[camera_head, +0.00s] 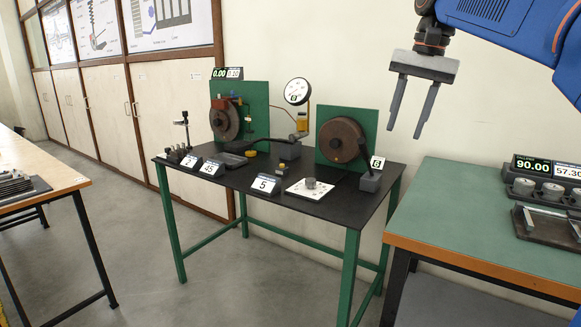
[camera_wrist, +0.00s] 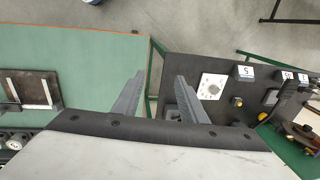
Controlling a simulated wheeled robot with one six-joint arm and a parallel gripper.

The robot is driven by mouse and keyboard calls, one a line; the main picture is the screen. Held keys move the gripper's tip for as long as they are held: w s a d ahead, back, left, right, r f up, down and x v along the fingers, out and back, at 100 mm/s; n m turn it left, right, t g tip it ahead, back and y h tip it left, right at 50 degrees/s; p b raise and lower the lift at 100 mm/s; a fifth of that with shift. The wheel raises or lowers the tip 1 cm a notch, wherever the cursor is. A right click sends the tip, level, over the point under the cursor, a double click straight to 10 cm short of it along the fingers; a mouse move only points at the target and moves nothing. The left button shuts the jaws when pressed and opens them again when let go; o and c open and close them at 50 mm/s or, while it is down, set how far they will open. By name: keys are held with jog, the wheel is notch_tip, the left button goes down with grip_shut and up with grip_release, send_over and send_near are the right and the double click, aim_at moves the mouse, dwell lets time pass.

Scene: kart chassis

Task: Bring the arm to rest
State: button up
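My gripper (camera_head: 412,108) hangs from my blue arm at the upper right of the head view. Its two grey fingers are spread apart and point down, with nothing between them. It is in the air in front of the wall, above the gap between the black-topped table and the green-topped bench. In the wrist view my gripper (camera_wrist: 157,88) also shows its two fingers apart and empty. Below them lie the edge of the green bench top and the end of the black table.
The black table (camera_head: 258,203) carries brake discs on green panels, a round gauge (camera_head: 297,92), numbered cards and a white plate (camera_head: 296,191). The green bench (camera_head: 460,225) at right holds displays and a dark tray (camera_head: 547,226). A wooden bench (camera_head: 40,158) stands left. Open floor lies between.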

jog(key=s+d+f+n+t, duration=0.1)
jog(key=s+f+n, duration=0.1)
jog(key=s+f, duration=0.6)
jog(key=s+d+f+n+t+h, duration=0.1)
jog(key=s+f+n, duration=0.1)
jog(key=s+f, duration=0.7)
jog(key=s+d+f+n+t, duration=0.1)
jog(key=s+f, duration=0.8)
jog(key=f, duration=0.9)
jog(key=shift+n+t+h, duration=0.3)
jog(key=shift+n, duration=0.6)
jog(key=shift+c, duration=1)
jog(key=shift+d, duration=0.15)
